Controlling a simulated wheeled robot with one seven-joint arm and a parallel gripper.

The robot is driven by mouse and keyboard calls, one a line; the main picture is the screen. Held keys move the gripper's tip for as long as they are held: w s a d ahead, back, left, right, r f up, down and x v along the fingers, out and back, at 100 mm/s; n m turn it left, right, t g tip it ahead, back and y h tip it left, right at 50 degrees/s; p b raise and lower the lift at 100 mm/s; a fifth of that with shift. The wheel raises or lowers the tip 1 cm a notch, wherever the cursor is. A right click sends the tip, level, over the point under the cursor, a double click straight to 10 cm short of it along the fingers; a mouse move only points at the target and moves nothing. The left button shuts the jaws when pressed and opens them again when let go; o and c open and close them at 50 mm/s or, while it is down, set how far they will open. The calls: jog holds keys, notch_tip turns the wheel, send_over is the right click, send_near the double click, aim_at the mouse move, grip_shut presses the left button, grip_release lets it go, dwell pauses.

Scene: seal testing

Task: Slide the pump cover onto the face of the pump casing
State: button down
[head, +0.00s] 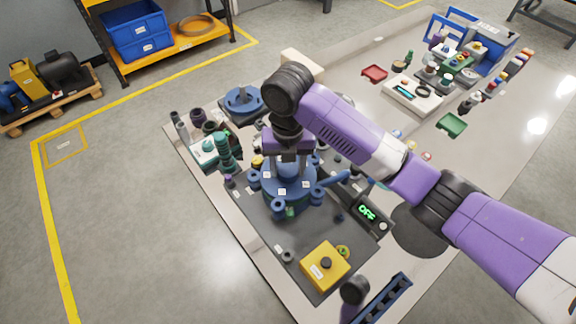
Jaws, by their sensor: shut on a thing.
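My gripper (288,152) points straight down over the dark mat near the middle of the head view. It is shut on the raised middle of a blue round flanged part, which I take to be the pump cover (287,184). Small white marks show on its flange. Blue rounded lugs and a blue arm (334,185) stick out around and below it; these look like the pump casing or its fixture. The casing's face is hidden under the cover and gripper, so I cannot tell whether the two touch.
A blue ring-shaped part (243,100) sits on a dark plate behind left. A teal device (211,150) stands left. A yellow button box (325,265) is in front, and a display reading OFF (367,212) is at right. A red tray (374,73) and green tray (451,124) lie farther back.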

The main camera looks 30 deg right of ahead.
jog(key=shift+f+b, duration=0.45)
jog(key=shift+f, duration=0.25)
dwell(1.1)
jog(key=c, duration=0.5)
grip_release()
notch_tip(320, 180, up, 6)
jog(key=p, duration=0.4)
jog(key=shift+p, duration=0.35)
jog(key=shift+r+p, duration=0.4)
jog(key=shift+r, duration=1.1)
